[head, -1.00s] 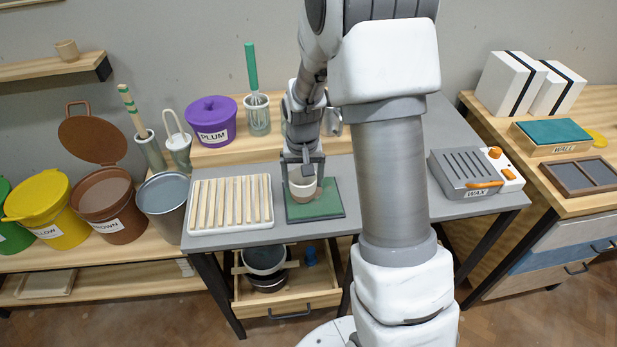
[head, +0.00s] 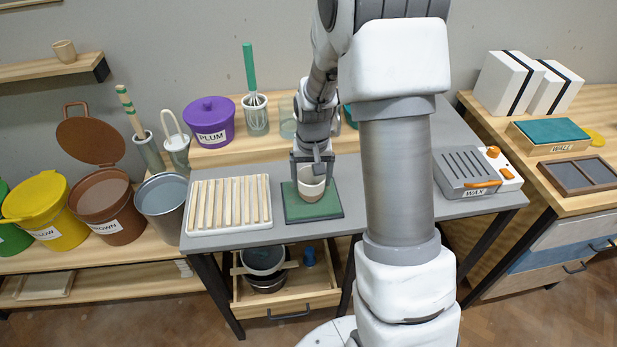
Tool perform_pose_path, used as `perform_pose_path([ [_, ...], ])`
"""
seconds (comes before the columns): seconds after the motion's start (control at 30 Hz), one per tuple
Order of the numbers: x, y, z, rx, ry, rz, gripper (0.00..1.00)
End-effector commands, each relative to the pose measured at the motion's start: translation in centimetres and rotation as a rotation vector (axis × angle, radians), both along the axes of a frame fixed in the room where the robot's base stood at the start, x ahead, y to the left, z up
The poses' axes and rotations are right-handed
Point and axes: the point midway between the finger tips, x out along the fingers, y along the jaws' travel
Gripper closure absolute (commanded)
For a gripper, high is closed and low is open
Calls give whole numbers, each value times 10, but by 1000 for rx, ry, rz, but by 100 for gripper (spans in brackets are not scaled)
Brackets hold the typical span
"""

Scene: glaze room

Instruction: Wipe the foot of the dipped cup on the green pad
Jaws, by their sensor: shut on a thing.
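The dipped cup (head: 311,184) is pale cream on its upper part and tan-brown toward the bottom, and stands upright over the green pad (head: 297,209). My gripper (head: 312,168) points down and is shut on the cup from above. The cup's foot is at or just above the pad; I cannot tell whether it touches. The pad lies on the grey table, in a dark frame.
A white rack with wooden slats (head: 229,203) lies left of the pad. A grey WAX box (head: 466,172) is to the right, past my arm. A PLUM bucket (head: 210,121) and a whisk jar (head: 256,114) stand behind. An open drawer (head: 290,300) sits below.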

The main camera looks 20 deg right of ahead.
Motion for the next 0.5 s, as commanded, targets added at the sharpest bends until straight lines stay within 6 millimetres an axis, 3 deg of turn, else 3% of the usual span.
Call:
perform_pose_path([
  [0.5, -3, -17, -1, 0, -1, -2, 78],
])
